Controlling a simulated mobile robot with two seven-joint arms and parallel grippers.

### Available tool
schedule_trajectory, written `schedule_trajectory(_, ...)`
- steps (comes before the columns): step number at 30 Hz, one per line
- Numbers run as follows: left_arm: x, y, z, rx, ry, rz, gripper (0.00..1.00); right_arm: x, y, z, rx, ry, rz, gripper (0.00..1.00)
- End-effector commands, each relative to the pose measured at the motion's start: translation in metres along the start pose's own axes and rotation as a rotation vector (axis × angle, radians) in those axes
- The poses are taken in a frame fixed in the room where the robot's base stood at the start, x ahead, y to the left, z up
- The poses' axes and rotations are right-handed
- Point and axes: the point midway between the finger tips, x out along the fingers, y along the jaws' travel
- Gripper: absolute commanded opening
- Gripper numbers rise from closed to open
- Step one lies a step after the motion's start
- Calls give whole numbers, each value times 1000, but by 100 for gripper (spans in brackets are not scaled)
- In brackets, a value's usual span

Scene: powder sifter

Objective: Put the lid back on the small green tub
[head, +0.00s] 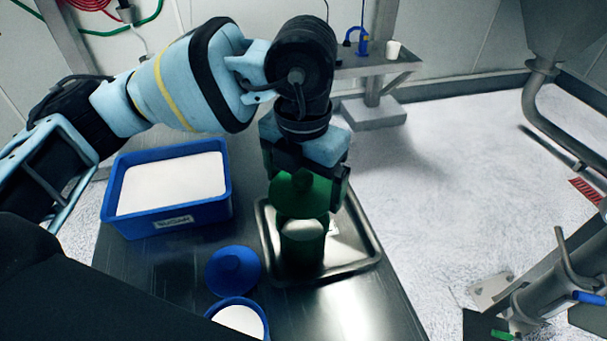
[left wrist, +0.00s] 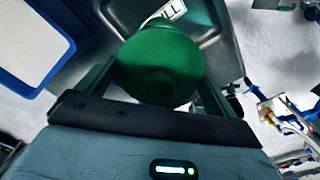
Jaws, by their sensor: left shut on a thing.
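The green lid (head: 300,197) is held between the fingers of my left gripper (head: 305,182). In the left wrist view the round lid (left wrist: 160,62) fills the space between the fingers and hides what lies under it. The small green tub (head: 302,247) stands upright on the metal tray, with pale powder at its open top. The lid is above and slightly behind the tub's mouth in the head view. It appears apart from the tub, though the exact gap is hard to judge. My right gripper is not in view.
The steel tray (head: 365,257) lies on the dark table (head: 160,270). A blue bin (head: 170,219) of white powder stands to the left. A blue lid (head: 233,271) and an open blue tub (head: 262,318) are near the front. The table's right edge is just beyond the tray.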

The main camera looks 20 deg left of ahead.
Motion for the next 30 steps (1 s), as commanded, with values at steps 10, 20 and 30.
schedule_trajectory(10, 32, 0, 0, 1, 5, -1, 71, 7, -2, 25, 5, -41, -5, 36)
schedule_trajectory(20, 54, 0, 0, -1, 3, 0, 71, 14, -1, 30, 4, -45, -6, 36)
schedule_trajectory(30, 57, 0, 0, 0, 0, 0, 71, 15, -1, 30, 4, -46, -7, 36)
